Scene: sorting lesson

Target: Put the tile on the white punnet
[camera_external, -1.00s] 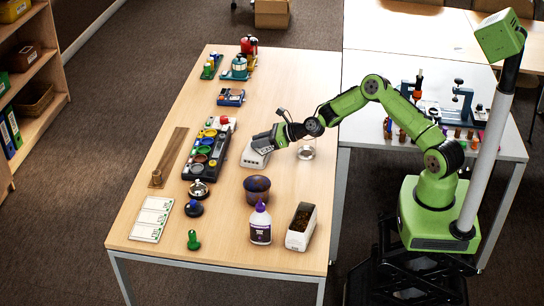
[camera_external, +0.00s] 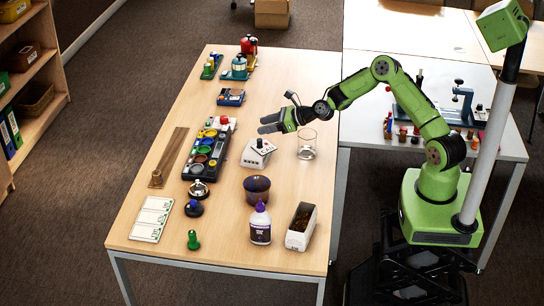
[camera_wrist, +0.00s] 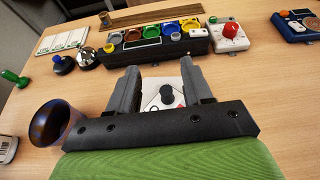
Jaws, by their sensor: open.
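A small white square piece with a black knob and a red mark, which looks like the tile (camera_external: 263,146), lies on a low white box (camera_external: 254,160). In the wrist view the tile (camera_wrist: 155,101) shows between the fingers, partly hidden below by my gripper. My gripper (camera_external: 268,124) is open and empty, raised above and just behind the tile in the external view; its fingers show in the wrist view (camera_wrist: 160,85). A white, open rectangular container with dark brown contents, which looks like the white punnet (camera_external: 309,239), stands at the table's near right.
A clear glass (camera_external: 306,146) stands right of the white box. A black rack of coloured cups (camera_external: 207,155) lies to the left. Bare tabletop lies beyond the gripper.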

